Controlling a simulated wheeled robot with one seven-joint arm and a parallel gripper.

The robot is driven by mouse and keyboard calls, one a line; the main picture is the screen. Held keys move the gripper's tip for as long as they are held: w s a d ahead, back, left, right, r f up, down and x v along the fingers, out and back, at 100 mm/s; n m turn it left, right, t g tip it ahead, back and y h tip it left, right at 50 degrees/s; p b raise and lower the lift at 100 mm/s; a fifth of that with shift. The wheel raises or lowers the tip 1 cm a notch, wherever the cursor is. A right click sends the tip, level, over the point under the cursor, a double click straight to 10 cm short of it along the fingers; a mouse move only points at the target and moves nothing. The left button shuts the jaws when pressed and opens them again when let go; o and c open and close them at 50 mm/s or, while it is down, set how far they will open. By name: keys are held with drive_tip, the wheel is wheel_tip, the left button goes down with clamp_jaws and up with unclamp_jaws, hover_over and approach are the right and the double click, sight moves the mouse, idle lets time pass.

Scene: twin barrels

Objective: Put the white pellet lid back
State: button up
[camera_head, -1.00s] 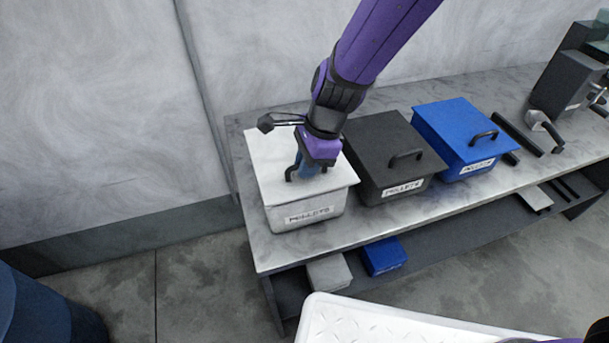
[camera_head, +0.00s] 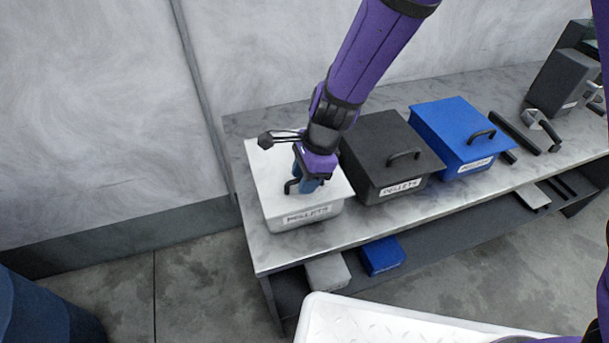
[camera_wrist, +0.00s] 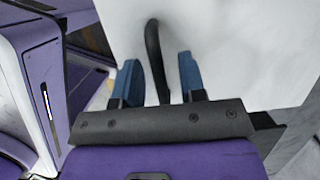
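The white lid (camera_head: 278,172) lies on the white pellet bin (camera_head: 335,212) at the left end of the bench, and its edges look close to the bin's rim. Its black arched handle (camera_head: 290,187) is partly hidden behind my gripper (camera_head: 306,186). In the wrist view the handle (camera_wrist: 154,55) stands between the two blue fingertips of my gripper (camera_wrist: 160,78). There is a visible gap on each side of the handle, so the fingers are open around it. The lid's white top (camera_wrist: 235,50) fills the upper part of that view.
A black bin (camera_head: 365,140) stands close to the right of the white bin, then a blue bin (camera_head: 450,125), both lidded. A black tool rack and machine (camera_head: 560,80) are farther right. The grey bench (camera_head: 255,250) has a lower shelf holding small grey and blue boxes.

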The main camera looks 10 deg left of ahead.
drive_tip(key=v, duration=1.2)
drive_tip(key=d+r+n+t, duration=0.1)
drive_tip(key=d+r+n, duration=0.2)
drive_tip(key=d+r, duration=0.55)
drive_tip(key=d+r+n+t, duration=0.2)
drive_tip(key=d+r, duration=0.4)
drive_tip(key=d, duration=0.5)
drive_tip(key=s+d+r+n+t+h, duration=0.1)
drive_tip(key=s+d+r+n+t, duration=0.1)
drive_tip(key=s+d, duration=0.5)
drive_tip(key=s+d+r+n+t+h, duration=0.1)
drive_tip(key=s+d+r+n+h, duration=0.1)
drive_tip(key=s+d, duration=0.5)
drive_tip(key=d+r+n, duration=0.1)
drive_tip(key=d+n, duration=0.1)
drive_tip(key=d, duration=0.2)
drive_tip(key=shift+n+t, duration=0.3)
drive_tip(key=shift+t, duration=0.1)
